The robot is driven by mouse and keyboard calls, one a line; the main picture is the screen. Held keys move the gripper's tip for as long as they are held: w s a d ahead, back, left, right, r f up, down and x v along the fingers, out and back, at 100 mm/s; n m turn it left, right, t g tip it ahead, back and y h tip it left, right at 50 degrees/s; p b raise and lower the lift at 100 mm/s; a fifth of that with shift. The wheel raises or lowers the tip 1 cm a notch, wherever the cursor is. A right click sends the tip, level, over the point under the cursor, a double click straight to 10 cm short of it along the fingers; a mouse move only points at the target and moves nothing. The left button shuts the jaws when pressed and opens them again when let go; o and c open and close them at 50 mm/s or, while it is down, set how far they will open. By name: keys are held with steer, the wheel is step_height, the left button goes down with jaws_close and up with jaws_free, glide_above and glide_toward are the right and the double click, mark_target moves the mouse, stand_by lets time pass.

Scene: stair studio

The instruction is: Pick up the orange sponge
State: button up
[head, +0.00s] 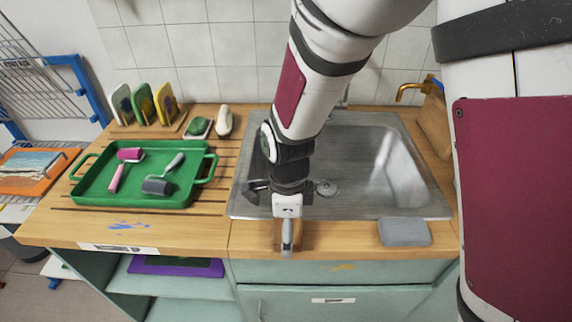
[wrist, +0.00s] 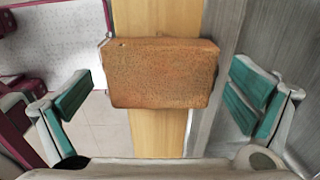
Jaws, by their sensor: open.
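The orange sponge (wrist: 160,74) is a brownish-orange block lying on the wooden counter strip between the sink and the counter's front edge, seen in the wrist view. It sits across the middle of the picture, between and beyond the two green-padded fingers of my gripper (wrist: 162,88). The fingers are spread apart, with a gap on each side of the sponge, and do not touch it. In the head view my gripper (head: 287,236) points down over the counter's front edge and hides most or all of the sponge.
The metal sink (head: 400,175) lies behind my gripper. A grey block (head: 404,232) lies on the counter to the right. A green tray (head: 98,190) with two rollers stands on the left. A brass tap (head: 413,90) is at the back right.

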steer(key=shift+f, duration=0.25)
steer(key=c, duration=0.8)
steer(key=shift+c, duration=0.2)
steer(key=shift+r, duration=0.15)
steer(key=shift+r, duration=0.6)
step_height(320, 180, up, 2)
steer(key=shift+r+p, duration=0.2)
steer(key=shift+p, duration=0.2)
steer(key=s+d+r+p, duration=0.1)
steer(key=s+d+p, duration=0.3)
steer(key=s+p, duration=0.5)
steer(key=shift+s+d+p, duration=0.15)
steer(key=shift+s+p, duration=0.25)
steer(key=shift+s, duration=2.85)
